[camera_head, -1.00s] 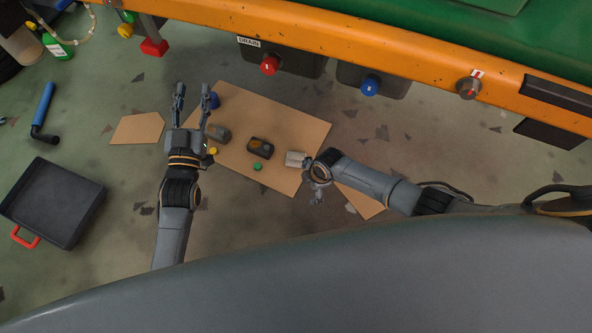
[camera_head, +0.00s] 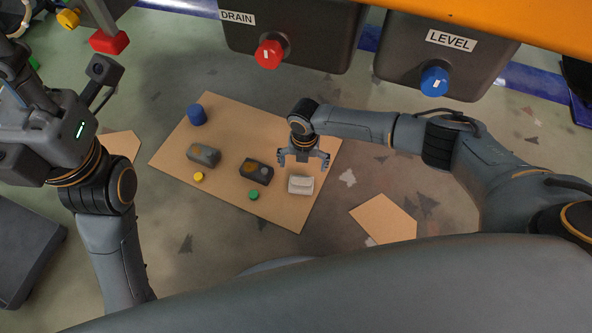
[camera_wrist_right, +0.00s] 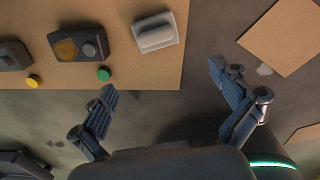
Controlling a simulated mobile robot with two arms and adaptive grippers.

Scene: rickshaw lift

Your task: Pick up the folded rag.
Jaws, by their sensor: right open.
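Two dark blocks (camera_head: 257,170) (camera_head: 204,155), a yellow button-like piece (camera_head: 198,177), a green one (camera_head: 254,195) and a blue cap (camera_head: 197,115) lie on the cardboard. Dark boxes with red (camera_head: 269,54) and blue (camera_head: 434,81) knobs stand behind. Another cardboard piece (camera_head: 385,218) lies right.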

